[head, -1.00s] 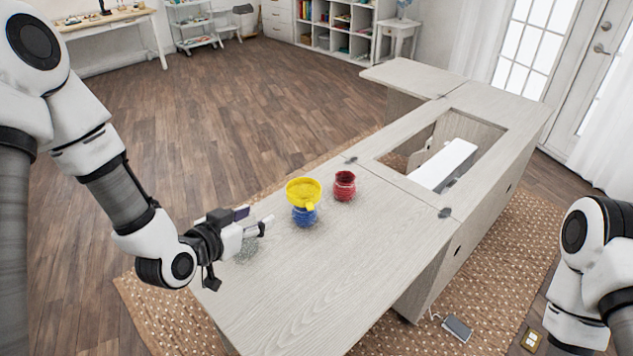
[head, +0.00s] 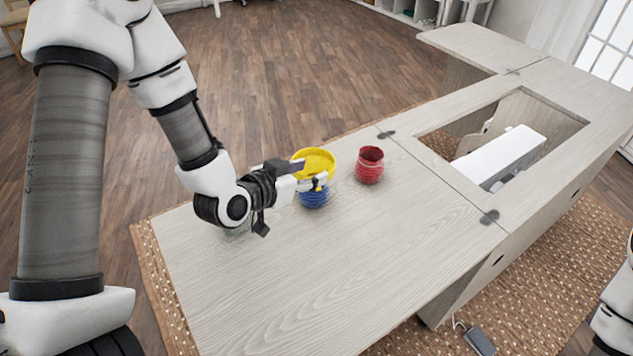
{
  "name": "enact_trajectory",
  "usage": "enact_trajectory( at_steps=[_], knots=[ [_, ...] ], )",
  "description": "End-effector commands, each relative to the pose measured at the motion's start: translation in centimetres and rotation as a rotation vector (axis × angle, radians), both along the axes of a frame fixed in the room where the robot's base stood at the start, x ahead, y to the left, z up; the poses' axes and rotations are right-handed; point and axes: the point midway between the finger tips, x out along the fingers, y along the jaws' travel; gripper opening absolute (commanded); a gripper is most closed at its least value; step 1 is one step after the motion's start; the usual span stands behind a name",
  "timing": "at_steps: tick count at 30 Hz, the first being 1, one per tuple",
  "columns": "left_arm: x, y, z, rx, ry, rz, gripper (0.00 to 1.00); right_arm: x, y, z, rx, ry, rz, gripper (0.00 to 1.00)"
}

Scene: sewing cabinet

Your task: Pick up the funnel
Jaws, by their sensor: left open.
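The yellow funnel (head: 316,158) sits on top of a blue jar (head: 315,200) on the pale wooden cabinet top (head: 310,280). My left gripper (head: 313,175) is open at the funnel, with its fingers in front of and beside the funnel's lower part. The fingers hide part of the funnel and the top of the jar. I cannot tell whether they touch the funnel. My right gripper is out of view; only a bit of my right arm shows at the right edge.
A red jar (head: 369,166) stands just right of the funnel. Further right, the cabinet has a rectangular opening with a white sewing machine (head: 500,156) in it. The front of the cabinet top is clear. A woven rug (head: 545,280) and a pedal (head: 480,341) lie on the floor.

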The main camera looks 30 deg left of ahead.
Motion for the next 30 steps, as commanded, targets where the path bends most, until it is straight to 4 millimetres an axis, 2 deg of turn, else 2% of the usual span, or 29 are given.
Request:
enact_trajectory(
  at_steps=[1, 2, 10, 16, 23, 24, 28, 30],
  knots=[
    [0.1, 0.0, -1.0, 0.001, 0.000, 0.000, 0.51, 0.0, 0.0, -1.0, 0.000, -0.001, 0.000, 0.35],
    [0.2, 0.0, -1.1, 0.002, 0.000, -0.001, 0.51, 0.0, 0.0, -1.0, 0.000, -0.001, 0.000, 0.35],
    [3.4, -0.9, -2.0, 0.005, 0.001, -0.002, 0.51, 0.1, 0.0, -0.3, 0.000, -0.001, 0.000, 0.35],
    [6.5, -1.6, -3.4, 0.003, 0.000, -0.002, 0.51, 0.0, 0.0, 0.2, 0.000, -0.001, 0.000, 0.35],
    [7.1, -1.7, -3.6, 0.000, 0.000, 0.000, 0.51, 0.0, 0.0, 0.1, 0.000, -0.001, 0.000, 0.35],
    [7.1, -1.7, -3.6, 0.000, 0.000, 0.000, 0.47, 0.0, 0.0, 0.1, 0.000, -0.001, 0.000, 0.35],
    [7.1, -1.7, -3.6, 0.000, 0.000, 0.000, 0.01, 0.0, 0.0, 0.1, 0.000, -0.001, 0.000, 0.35],
    [7.1, -1.7, -3.6, 0.000, 0.000, 0.000, 0.00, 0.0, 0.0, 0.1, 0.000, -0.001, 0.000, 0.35]
  ],
)
